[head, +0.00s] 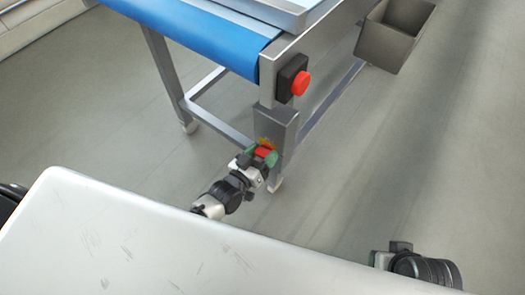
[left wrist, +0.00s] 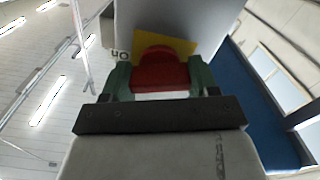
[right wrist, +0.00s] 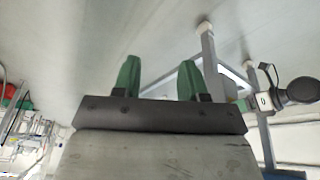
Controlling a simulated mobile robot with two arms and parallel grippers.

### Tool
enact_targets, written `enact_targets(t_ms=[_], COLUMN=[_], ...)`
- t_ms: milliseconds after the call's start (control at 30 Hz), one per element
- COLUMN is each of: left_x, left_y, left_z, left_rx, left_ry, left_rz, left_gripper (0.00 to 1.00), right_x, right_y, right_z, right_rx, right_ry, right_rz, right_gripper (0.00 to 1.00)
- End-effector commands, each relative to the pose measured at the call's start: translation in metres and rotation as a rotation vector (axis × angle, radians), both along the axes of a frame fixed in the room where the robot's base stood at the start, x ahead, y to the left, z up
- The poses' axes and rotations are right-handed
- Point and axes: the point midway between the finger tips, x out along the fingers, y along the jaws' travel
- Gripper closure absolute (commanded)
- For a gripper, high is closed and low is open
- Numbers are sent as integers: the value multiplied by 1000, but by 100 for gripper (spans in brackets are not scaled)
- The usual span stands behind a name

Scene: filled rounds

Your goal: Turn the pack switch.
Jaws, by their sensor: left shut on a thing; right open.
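The pack switch is a red knob (head: 264,152) on a yellow plate (head: 266,142), on the grey post at the near corner of the conveyor. In the left wrist view the red knob (left wrist: 160,72) sits between the green fingertips, in front of the yellow plate (left wrist: 180,45). My left gripper (left wrist: 160,82) is shut on the knob, with a finger on each side. My right gripper (right wrist: 160,80) is open with nothing between its fingers. In the head view my right arm shows at the lower right, apart from the conveyor.
A large red button (head: 301,84) on a black box sits above the switch. The blue conveyor belt (head: 200,30) runs to the upper left. A grey bin (head: 392,38) hangs at the upper right. A white surface (head: 130,235) fills the lower left. The floor at right is clear.

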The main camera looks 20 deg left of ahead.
Motion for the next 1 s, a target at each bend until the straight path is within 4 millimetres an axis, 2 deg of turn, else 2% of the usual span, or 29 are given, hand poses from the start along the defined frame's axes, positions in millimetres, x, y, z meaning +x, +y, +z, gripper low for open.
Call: enact_targets(t_ms=[33, 100, 400, 633, 1000], left_x=[0, 0, 0, -1, -1], left_y=[0, 0, 0, 0, 0], left_z=[2, 1, 1, 0, -1], left_rx=[33, 81, 247, 310, 327], left_ry=[-11, -27, -87, -110, -117], left_rz=[1, 0, 0, -1, -1], left_gripper=[64, 64, 64, 64, 64], right_x=[5, 8, 15, 16, 17], right_y=[1, 1, 3, 3, 3], right_z=[-14, -26, -60, -72, -75], right_rx=[-1, -1, -2, -2, -3], right_ry=[15, 22, 39, 45, 43], right_rz=[-1, 0, 3, 4, 4], right_gripper=[58, 58, 58, 58, 58])
